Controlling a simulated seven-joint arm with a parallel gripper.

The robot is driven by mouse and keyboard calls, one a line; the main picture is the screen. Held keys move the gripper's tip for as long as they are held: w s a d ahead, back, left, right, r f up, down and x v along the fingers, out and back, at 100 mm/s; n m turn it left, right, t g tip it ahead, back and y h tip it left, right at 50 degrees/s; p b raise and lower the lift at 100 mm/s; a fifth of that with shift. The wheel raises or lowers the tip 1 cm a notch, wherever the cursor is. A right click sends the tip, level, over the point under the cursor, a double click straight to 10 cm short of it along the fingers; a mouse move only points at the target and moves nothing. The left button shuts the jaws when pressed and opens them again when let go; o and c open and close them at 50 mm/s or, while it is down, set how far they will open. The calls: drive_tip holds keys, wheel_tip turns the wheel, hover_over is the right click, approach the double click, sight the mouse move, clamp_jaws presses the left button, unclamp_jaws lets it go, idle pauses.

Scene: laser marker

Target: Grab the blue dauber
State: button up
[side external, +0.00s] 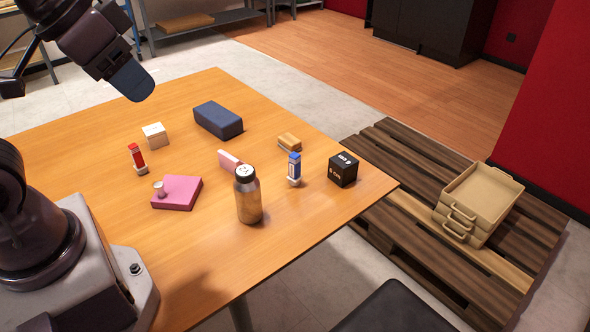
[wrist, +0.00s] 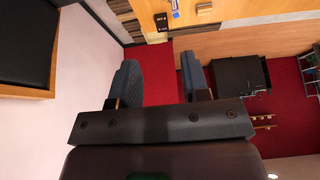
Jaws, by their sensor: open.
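The blue dauber (side external: 294,167) stands upright on the wooden table (side external: 85,137), with a blue body and a white base. It is between a bottle and a black cube. In the wrist view a small blue and white thing at the top edge, likely the dauber (wrist: 175,9), is only partly visible. My gripper (side external: 135,86) is high above the table's far left, well away from the dauber. In the wrist view its two fingers (wrist: 160,80) are spread apart with nothing between them. A similar red dauber (side external: 137,158) stands at the left of the table.
Near the blue dauber are a bottle (side external: 248,197), a black cube (side external: 343,170), a pink block (side external: 229,160) and a yellow-brown block (side external: 289,142). A dark blue box (side external: 218,120), a white box (side external: 155,135) and a pink pad (side external: 177,193) lie farther left. Stacked trays (side external: 484,194) sit on a pallet.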

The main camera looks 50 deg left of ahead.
drive_tip(key=shift+o, duration=0.8)
drive_tip(key=shift+a, duration=0.1)
